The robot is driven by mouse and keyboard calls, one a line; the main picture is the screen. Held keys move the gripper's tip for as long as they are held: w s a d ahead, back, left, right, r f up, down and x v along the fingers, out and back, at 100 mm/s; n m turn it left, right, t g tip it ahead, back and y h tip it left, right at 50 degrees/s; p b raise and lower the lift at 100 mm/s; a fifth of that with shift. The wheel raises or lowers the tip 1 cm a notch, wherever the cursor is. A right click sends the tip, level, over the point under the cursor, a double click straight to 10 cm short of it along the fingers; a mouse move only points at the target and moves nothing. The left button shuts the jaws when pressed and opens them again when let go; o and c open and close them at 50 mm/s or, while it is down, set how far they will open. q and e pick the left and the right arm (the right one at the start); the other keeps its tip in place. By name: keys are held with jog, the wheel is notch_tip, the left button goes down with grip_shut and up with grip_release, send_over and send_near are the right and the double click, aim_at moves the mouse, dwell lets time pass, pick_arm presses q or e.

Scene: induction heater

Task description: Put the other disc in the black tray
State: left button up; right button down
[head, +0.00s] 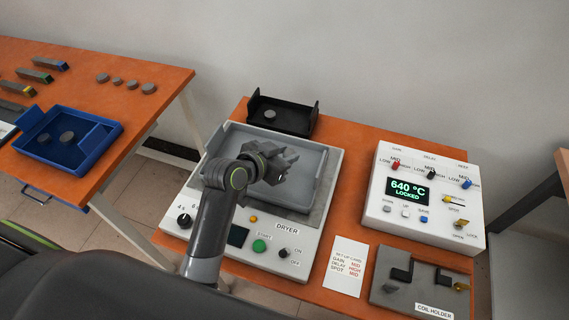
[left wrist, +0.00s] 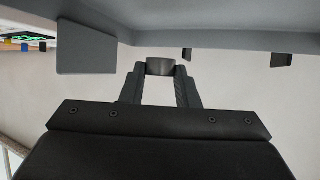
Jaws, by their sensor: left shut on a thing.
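The black tray (head: 297,127) stands behind the dryer (head: 292,228), and one grey disc (head: 270,114) lies in it. My left gripper (head: 290,158) is over the dryer's grey tray (head: 318,165), in front of the black tray. In the left wrist view my left gripper (left wrist: 161,75) is shut on a dark disc (left wrist: 160,66), held between the fingertips. I cannot make out this held disc in the head view. My right gripper is not in view.
The control box (head: 430,198) reads 640 °C LOCKED, right of the dryer. A coil holder (head: 400,297) and a setup card (head: 345,262) lie in front of it. On the left table, a blue tray (head: 100,140) holds two discs; several loose discs and coloured blocks lie behind.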

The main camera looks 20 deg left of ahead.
pick_arm(q)
jog(key=s+a+r+m+g+h, duration=0.4)
jog(key=s+a+r+m+h, duration=0.1)
jog(key=s+r, duration=0.5)
jog(key=shift+s+r+m, duration=0.35)
jog(key=shift+r+m, duration=0.15)
jog(key=shift+r, duration=0.2)
jog(key=shift+a, duration=0.15)
